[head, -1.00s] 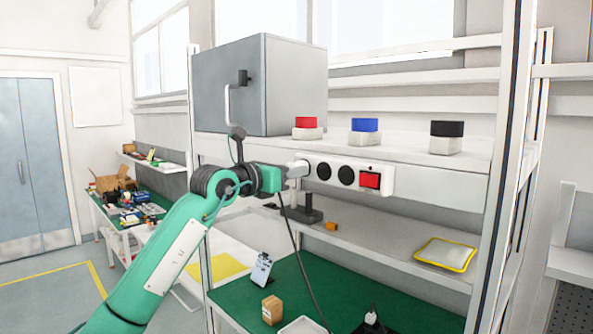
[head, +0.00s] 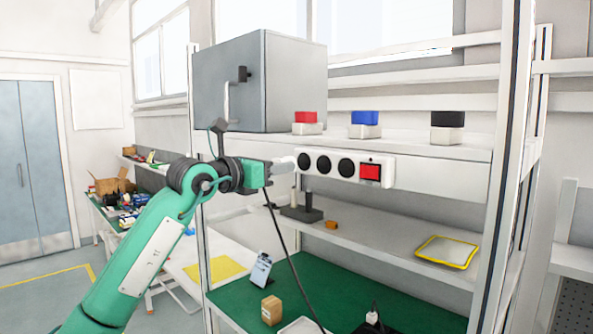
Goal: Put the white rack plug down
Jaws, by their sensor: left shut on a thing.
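The white rack plug (head: 287,164) is in my left gripper (head: 277,169), which is shut on it. A black cable hangs from the plug down to the green worktop. The plug is just left of the white socket strip (head: 388,169) on the rack's front. Several round black sockets on the strip show uncovered, with a red switch at the right. A small gap or slight overlap between plug and strip is hard to tell. My right gripper is not in view.
On the green worktop (head: 330,288) are a phone-like device on a stand (head: 261,270), a cardboard box (head: 271,310), a white tray (head: 300,326) and a black holder with a plug (head: 373,318). The middle shelf (head: 380,238) holds a yellow-rimmed tray (head: 447,252) and a black stand (head: 301,213).

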